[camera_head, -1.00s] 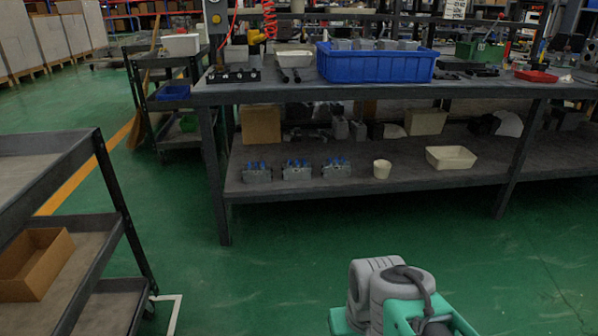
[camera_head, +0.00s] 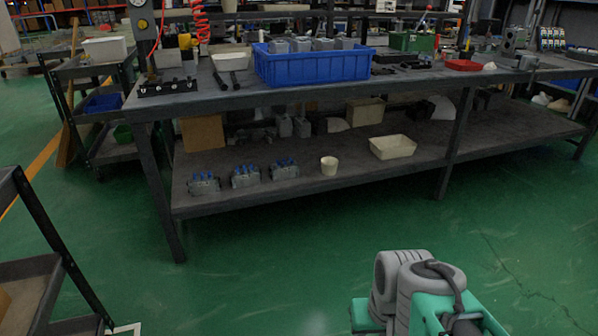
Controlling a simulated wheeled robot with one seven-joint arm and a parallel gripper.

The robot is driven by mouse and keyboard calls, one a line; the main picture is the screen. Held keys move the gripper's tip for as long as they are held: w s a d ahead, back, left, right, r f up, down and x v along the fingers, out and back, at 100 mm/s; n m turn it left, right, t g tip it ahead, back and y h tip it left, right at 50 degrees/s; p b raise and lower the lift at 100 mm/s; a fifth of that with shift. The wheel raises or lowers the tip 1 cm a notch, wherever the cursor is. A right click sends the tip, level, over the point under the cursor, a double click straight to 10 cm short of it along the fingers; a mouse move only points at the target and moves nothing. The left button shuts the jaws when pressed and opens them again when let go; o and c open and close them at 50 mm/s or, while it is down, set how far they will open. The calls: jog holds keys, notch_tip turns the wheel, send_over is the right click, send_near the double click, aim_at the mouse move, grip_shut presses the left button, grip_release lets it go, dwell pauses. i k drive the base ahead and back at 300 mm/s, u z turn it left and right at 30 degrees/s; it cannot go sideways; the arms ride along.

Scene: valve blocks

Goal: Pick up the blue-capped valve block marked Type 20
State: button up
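Three grey valve blocks with blue caps stand in a row on the lower shelf of the workbench, near its front left: a left one (camera_head: 204,184), a middle one (camera_head: 245,176) and a right one (camera_head: 285,169). Their type markings are too small to read from here. Part of my arm shows at the bottom right, over the green floor and well short of the bench. My gripper is not in view.
A white cup (camera_head: 329,166) and a cream tray (camera_head: 393,147) stand right of the blocks on the lower shelf (camera_head: 350,174). A blue bin (camera_head: 312,68) sits on the top. A cart (camera_head: 45,225) is at left. The floor ahead is clear.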

aim_at(244, 178)
jog(key=z, duration=0.55)
jog(key=i, duration=2.15)
jog(key=u, duration=3.4)
jog(key=i, duration=0.5)
jog(key=z, duration=0.05)
